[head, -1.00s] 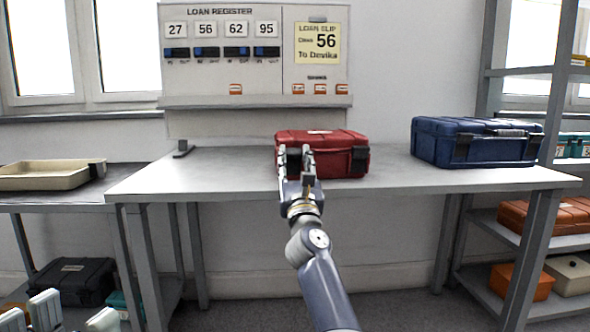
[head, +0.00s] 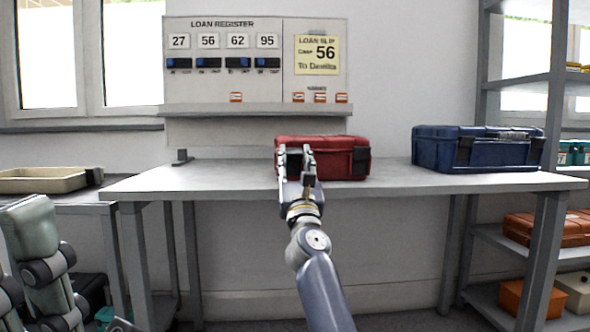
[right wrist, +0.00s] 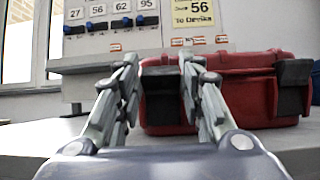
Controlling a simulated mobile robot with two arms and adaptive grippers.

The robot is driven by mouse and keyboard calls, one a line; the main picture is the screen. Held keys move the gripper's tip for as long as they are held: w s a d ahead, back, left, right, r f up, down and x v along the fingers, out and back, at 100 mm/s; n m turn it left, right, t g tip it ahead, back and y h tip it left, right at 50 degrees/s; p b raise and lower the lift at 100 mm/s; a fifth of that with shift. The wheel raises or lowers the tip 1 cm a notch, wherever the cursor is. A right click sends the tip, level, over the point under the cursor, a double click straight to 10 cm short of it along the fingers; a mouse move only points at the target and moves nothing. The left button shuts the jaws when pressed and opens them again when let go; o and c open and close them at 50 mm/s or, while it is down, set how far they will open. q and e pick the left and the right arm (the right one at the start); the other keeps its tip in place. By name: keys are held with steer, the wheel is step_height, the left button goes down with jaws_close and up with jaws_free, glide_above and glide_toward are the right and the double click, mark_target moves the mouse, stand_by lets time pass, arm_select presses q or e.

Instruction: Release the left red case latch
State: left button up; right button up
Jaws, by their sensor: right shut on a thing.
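The red case (head: 336,160) stands on the table, its front with two dark latches facing me. My right gripper (head: 295,150) is at the left part of the case front, shut on the left latch. In the right wrist view the dark left latch (right wrist: 163,98) shows between the two fingers of that gripper (right wrist: 160,75). In the head view the fingers mostly hide it. The right latch (head: 361,160) is free of any gripper. My left gripper (head: 40,250) shows only in part at the lower left, away from the case; its opening is unclear.
The grey table (head: 400,181) also holds a blue case (head: 480,149) at the right. A loan register board (head: 225,90) with a slip showing 56 is behind. A beige tray (head: 45,181) is at left, shelves with cases at right.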

stand_by(0.5)
steer(key=o, duration=1.1)
steer(key=shift+c, duration=0.2)
steer(key=v, duration=1.2)
